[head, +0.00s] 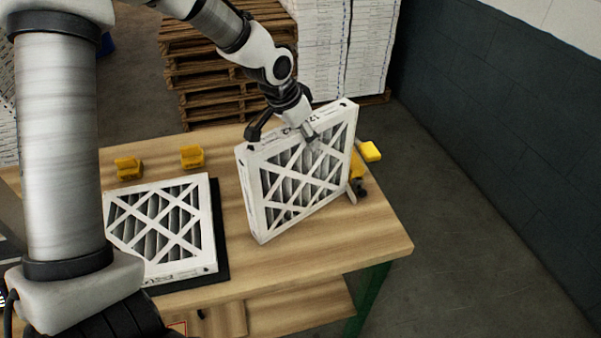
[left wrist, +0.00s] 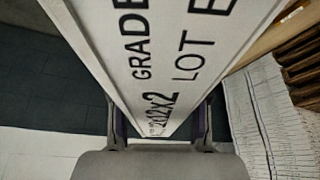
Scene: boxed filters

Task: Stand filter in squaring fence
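A white-framed pleated filter (head: 300,180) with a crossed lattice face stands on its edge, roughly upright, at the right part of the wooden table. My left gripper (head: 284,132) straddles its top edge, one finger on each side, and appears shut on it. In the left wrist view the filter's printed edge (left wrist: 165,60) lies between both fingers (left wrist: 160,118). The squaring fence is mostly hidden behind the filter; a small light metal piece (head: 351,193) beside the filter's lower right corner may be part of it. My right gripper is not visible.
Another filter (head: 160,225) lies flat on a black base (head: 219,240) at the left. A yellow object (head: 370,151) sits at the table's right edge. Pallets (head: 205,80) and white stacks (head: 340,45) stand behind the table (head: 370,245).

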